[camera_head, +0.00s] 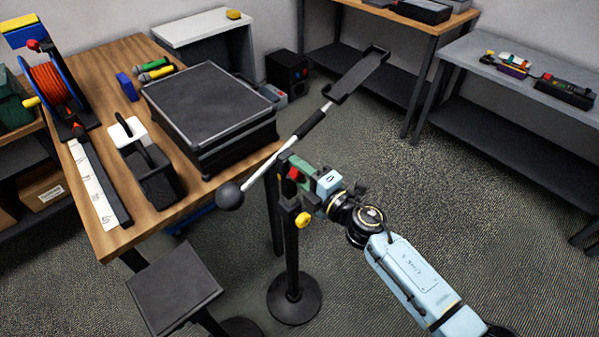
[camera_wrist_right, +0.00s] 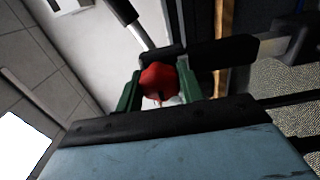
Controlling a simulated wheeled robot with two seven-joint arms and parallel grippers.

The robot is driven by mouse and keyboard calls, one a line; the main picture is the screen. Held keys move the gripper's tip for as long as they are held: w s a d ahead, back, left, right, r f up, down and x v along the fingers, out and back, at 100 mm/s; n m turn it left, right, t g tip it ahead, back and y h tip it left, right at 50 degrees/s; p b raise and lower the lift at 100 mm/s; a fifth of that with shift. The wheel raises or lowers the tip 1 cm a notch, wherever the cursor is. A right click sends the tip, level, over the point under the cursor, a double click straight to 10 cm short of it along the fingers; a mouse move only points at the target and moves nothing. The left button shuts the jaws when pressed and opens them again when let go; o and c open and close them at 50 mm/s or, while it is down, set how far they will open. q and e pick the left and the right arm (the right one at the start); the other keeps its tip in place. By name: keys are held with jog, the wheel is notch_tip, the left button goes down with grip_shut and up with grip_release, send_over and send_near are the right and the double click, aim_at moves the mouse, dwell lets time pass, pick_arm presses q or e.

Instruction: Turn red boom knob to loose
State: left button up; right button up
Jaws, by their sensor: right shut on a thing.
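The red boom knob (camera_head: 293,173) is at the top of a black stand, where the boom arm (camera_head: 310,124) crosses it. The boom is tilted, with a black ball (camera_head: 230,196) at its low left end and a flat black holder (camera_head: 358,76) at its high right end. My right gripper (camera_head: 296,172) reaches the knob from the lower right. In the right wrist view the red knob (camera_wrist_right: 158,80) sits between the two green fingers (camera_wrist_right: 160,92), which are shut on it. The knob's loose or tight setting cannot be read. My left gripper is not in view.
A yellow knob (camera_head: 303,220) is lower on the stand, above its round black base (camera_head: 294,298). The wooden table (camera_head: 190,201) with a large black case (camera_head: 211,112) stands close on the left. A black stool (camera_head: 174,287) is at lower left. Floor at right is clear.

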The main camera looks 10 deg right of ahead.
dwell(0.5)
jog(key=o, duration=1)
jog(key=shift+s, duration=0.1)
jog(key=shift+f, duration=0.1)
jog(key=shift+f, duration=0.1)
